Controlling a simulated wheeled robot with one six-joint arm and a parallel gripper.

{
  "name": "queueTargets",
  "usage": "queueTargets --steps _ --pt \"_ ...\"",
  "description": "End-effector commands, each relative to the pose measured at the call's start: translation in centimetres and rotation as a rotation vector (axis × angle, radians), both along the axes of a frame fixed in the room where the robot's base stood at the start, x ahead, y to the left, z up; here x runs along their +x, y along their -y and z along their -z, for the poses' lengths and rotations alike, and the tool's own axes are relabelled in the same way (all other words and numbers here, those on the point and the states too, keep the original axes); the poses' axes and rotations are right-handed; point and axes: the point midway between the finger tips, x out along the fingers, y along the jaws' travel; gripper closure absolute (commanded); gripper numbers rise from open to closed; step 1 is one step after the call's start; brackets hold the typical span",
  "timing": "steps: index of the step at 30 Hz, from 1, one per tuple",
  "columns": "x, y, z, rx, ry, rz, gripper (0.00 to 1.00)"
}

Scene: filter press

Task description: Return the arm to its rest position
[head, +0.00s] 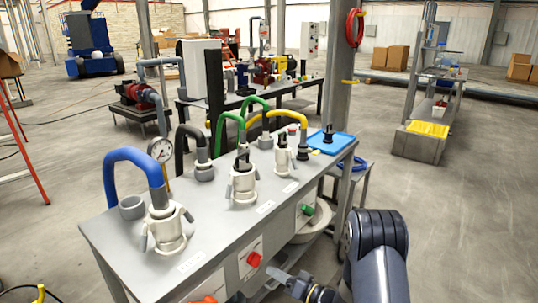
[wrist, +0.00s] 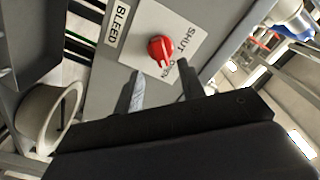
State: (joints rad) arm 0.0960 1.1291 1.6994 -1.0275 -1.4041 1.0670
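My gripper (head: 287,281) is low in front of the bench, at the bottom of the head view, with my dark arm to its right. In the wrist view my gripper (wrist: 160,88) has its two fingers spread apart with nothing between them. A red knob (wrist: 160,49) on a white plate marked SHUT and OPEN lies just beyond the fingertips, and a gap seems to separate them. A BLEED label (wrist: 122,22) is beside the plate. In the head view, a red knob (head: 253,259) is on the bench's front panel, left of my gripper.
The grey bench (head: 120,235) carries several white-grey couplings with hoses, a pressure gauge (head: 160,150) and a blue tray (head: 330,141). A green knob (head: 307,209) is farther along the front. A round pale tub (head: 312,224) sits below. Open floor (head: 465,235) lies to the right.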

Motion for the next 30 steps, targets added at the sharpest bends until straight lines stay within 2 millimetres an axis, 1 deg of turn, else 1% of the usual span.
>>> queueTargets --steps 1,9,12,30 --pt "0.6 -1.0 0.1 0.0 0.002 -0.004 0.62" --pt "3.9 -5.2 0.1 0.001 0.002 -0.004 0.62" --pt "3.9 -4.9 0.1 -0.05 0.066 0.002 0.62" --pt "3.9 -4.9 0.1 -0.361 0.465 0.0 0.62"
